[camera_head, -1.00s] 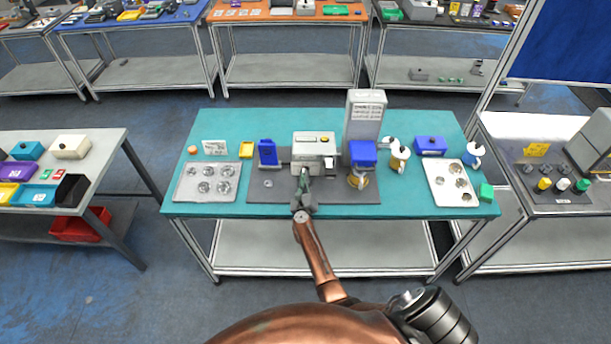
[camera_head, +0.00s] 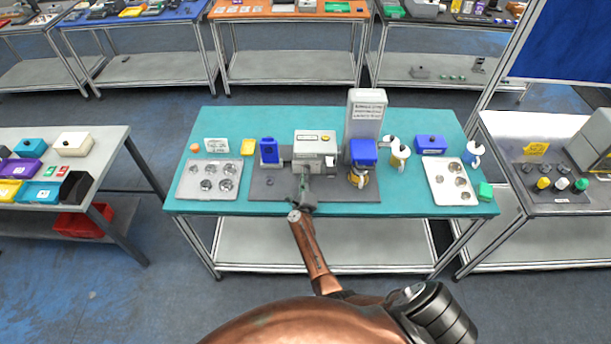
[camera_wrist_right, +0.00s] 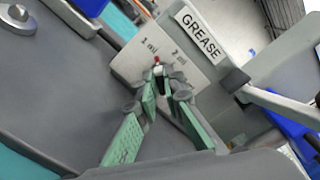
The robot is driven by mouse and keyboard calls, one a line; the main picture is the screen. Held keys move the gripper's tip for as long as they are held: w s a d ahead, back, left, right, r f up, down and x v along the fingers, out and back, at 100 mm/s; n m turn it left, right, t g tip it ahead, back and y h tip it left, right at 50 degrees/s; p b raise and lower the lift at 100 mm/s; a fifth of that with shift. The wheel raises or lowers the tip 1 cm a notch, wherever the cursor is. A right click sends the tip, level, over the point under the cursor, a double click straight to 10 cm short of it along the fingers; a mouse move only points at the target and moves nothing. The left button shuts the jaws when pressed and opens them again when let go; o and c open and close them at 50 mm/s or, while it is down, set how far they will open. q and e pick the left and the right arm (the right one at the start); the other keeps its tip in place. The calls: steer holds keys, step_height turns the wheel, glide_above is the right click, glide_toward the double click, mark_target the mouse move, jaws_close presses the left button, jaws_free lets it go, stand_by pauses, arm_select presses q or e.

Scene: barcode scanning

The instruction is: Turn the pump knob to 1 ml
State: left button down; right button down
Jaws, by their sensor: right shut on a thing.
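The grease pump is a pale box (camera_head: 315,141) at the middle of the teal table. In the right wrist view, its face has a light plate (camera_wrist_right: 126,68) marked "1 ml" and "2 ml", beside a "GREASE" label (camera_wrist_right: 197,33). The small pump knob (camera_wrist_right: 158,69) has a red tip that appears to lie between the two marks; its exact setting is hard to tell. My right gripper (camera_head: 304,174) reaches the pump's front. In the right wrist view its green-padded fingers (camera_wrist_right: 161,92) are shut on the knob, partly hiding it. My left gripper is out of view.
A blue device (camera_head: 269,152) stands left of the pump and a blue-topped unit (camera_head: 363,152) right of it. Trays with round recesses lie at the left (camera_head: 189,191) and right (camera_head: 436,193). A tall grey block (camera_head: 365,128) with a text label stands behind.

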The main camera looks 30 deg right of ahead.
steer(key=shift+s+f, duration=0.1)
steer(key=shift+f, duration=0.05)
steer(key=c, duration=2)
jaws_free()
steer(key=shift+c, duration=0.2)
